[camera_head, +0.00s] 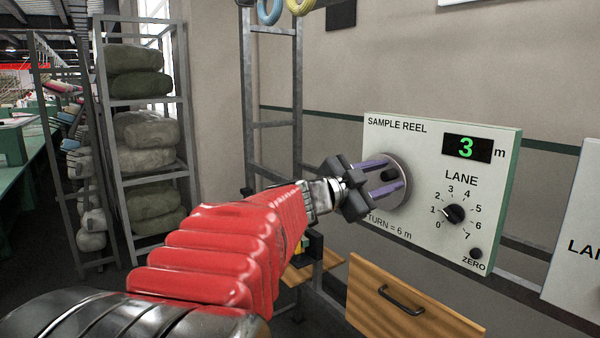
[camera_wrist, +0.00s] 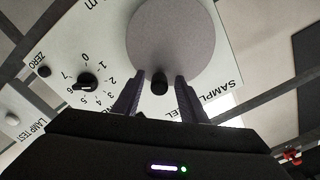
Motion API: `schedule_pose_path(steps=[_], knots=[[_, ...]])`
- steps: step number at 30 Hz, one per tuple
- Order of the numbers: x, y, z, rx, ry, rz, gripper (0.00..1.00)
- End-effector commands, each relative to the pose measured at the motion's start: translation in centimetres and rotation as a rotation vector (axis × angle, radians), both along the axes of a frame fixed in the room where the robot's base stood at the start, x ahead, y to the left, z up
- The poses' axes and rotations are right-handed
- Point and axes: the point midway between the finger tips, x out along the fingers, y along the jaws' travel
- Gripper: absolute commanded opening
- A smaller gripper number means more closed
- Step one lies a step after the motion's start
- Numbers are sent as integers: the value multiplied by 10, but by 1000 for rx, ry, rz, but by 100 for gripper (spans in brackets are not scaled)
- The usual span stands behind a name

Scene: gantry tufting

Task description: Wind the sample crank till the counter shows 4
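The sample reel panel (camera_head: 420,225) is a pale box on the wall. Its counter (camera_head: 468,148) shows a green 3 with "m" beside it. The crank is a round grey disc (camera_head: 402,160) with a short black handle (camera_head: 389,175); in the wrist view the disc (camera_wrist: 172,35) fills the top middle, with the handle (camera_wrist: 159,84) near its lower edge. My gripper (camera_head: 394,172) is at the disc, with one finger on each side of the handle. In the wrist view my gripper (camera_wrist: 161,77) is open, with gaps visible between the handle and both fingers.
A lane dial (camera_head: 453,214) numbered 0 to 7 and a black ZERO button (camera_head: 476,253) sit right of the crank. A wooden drawer (camera_head: 410,305) is below. Another panel (camera_head: 577,250) stands at the right edge. Shelves with wrapped bundles (camera_head: 147,130) are at left.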

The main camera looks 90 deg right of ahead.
Motion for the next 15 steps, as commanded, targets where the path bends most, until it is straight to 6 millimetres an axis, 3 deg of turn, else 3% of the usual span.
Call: schedule_pose_path(steps=[8, 15], knots=[[4, 3, 1, -2, 0, 0, 39], [26, 20, 1, -2, 1, 2, 39]])
